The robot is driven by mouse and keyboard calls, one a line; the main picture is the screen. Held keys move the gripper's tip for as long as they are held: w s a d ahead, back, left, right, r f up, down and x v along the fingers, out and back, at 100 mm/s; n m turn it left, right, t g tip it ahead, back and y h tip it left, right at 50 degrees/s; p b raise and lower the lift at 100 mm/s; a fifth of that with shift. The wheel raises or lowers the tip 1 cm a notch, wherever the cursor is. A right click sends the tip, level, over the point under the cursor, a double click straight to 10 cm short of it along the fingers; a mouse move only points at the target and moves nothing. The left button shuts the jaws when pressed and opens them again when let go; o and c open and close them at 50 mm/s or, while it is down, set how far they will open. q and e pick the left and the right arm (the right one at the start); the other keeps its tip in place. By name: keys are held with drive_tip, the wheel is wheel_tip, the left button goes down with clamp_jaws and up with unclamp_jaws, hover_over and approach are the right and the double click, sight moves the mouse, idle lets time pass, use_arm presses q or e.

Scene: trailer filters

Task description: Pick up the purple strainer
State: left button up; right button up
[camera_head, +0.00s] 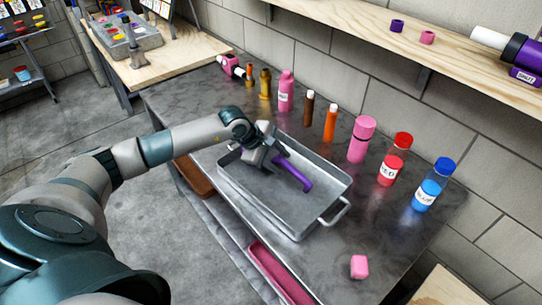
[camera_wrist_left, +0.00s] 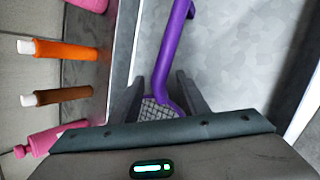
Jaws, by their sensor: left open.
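The purple strainer (camera_head: 295,174) lies in the grey metal tray (camera_head: 262,196) on the dark bench; its handle points to the right and toward the front in the head view. My left gripper (camera_head: 270,157) is over the far left part of the tray, at the strainer's other end. In the left wrist view, the strainer's handle (camera_wrist_left: 172,52) runs up between the two open fingers of my left gripper (camera_wrist_left: 158,92). The strainer's mesh (camera_wrist_left: 157,110) shows between the fingers, partly hidden by the gripper body. My right gripper is out of view.
Several bottles stand behind the tray, including an orange one (camera_head: 330,124), a red-labelled one (camera_head: 394,160) and a blue-labelled one (camera_head: 429,186). A pink block (camera_head: 359,267) sits on clear bench at the front right. A wooden shelf (camera_head: 450,50) hangs above.

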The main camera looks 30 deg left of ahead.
sight(280, 158)
use_arm(q)
drive_tip(key=shift+c, duration=0.6)
clamp_jaws()
drive_tip(key=shift+r, duration=0.55)
wheel_tip(280, 158, up, 4)
drive_tip(key=shift+s+d+f+p, duration=0.15)
drive_tip(key=shift+p, duration=0.8)
drive_tip(key=s+d+r+p, duration=0.3)
drive_tip(key=s+d+r, duration=0.3)
drive_tip(key=s+d, duration=0.1)
drive_tip(key=shift+d+p, duration=0.3)
drive_tip(key=shift+d, duration=0.55)
drive_tip(key=shift+s, duration=0.2)
